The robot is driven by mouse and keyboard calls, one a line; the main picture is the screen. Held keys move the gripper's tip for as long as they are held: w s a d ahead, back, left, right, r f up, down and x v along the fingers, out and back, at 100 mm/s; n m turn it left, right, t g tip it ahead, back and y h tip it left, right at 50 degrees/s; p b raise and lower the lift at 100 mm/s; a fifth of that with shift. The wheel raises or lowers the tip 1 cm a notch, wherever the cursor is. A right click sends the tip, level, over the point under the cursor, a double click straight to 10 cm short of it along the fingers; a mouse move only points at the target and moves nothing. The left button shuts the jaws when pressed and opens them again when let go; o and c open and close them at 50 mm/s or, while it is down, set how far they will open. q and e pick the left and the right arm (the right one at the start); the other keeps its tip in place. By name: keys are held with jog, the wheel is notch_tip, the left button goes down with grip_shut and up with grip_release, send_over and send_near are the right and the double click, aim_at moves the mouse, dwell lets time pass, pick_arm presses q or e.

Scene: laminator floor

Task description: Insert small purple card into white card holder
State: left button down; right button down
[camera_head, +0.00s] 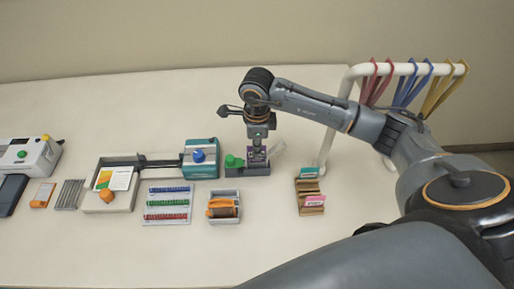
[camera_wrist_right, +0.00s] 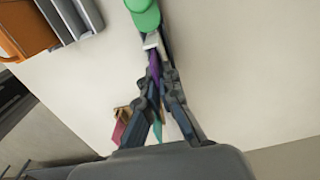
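My right gripper (camera_head: 257,146) points down over the grey base with a green knob (camera_head: 234,161). Its fingers also show in the wrist view (camera_wrist_right: 162,85). They close on the small purple card (camera_wrist_right: 154,68), seen edge-on there; purple shows at the fingertips in the head view (camera_head: 257,155). The card's far end meets a small white piece (camera_wrist_right: 151,41) beside the green knob (camera_wrist_right: 145,14); I cannot tell whether it is inside. A pale, tilted, see-through piece (camera_head: 278,151), possibly the white card holder, stands just right of the gripper. My left gripper is out of view.
A wooden card rack (camera_head: 311,196) with teal and pink cards stands to the right. A white rail (camera_head: 337,130) holds coloured lanyards (camera_head: 407,88). A teal-and-white device (camera_head: 201,160) is close left. An orange roller in a tray (camera_head: 222,207) is in front.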

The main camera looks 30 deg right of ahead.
jog(key=c, duration=2)
grip_release()
jog(key=shift+s+a+f, duration=0.1)
jog(key=shift+s+f, duration=0.25)
jog(key=shift+f, duration=0.15)
jog(key=o, duration=0.6)
jog(key=shift+c, duration=0.2)
jog(key=shift+w+f, duration=0.1)
jog(key=shift+w, duration=0.1)
jog(key=shift+w+r, duration=0.1)
jog(key=shift+r, duration=0.15)
jog(key=shift+w+r+p, duration=0.1)
jog(key=shift+r+p, duration=1.8)
jog(key=shift+r, duration=1.7)
jog(key=shift+r, duration=0.1)
